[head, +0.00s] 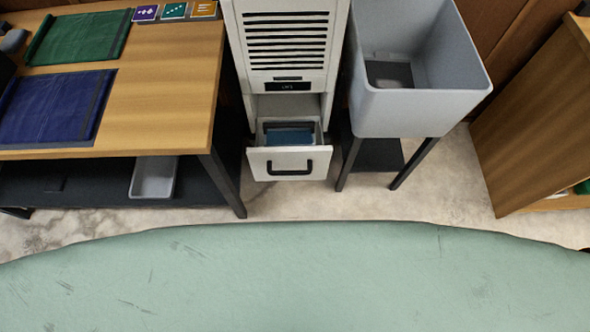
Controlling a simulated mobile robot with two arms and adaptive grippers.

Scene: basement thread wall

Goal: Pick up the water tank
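The water tank (290,163) is a white, drawer-like bin with a black handle on its front. It sits at the bottom of a tall white dehumidifier-like unit (286,45) with dark slats. The tank is partly pulled out toward me, its top open, and something blue shows inside. Its rear part is hidden within the unit. Neither of my grippers is in the head view.
A grey utility sink (420,112) on dark legs stands right of the unit. A wooden table (170,75) with green (80,36) and blue (55,105) mats is at left, a grey bin (154,177) beneath. A wooden cabinet (535,120) is at right. Pale floor (400,200) before the tank is clear.

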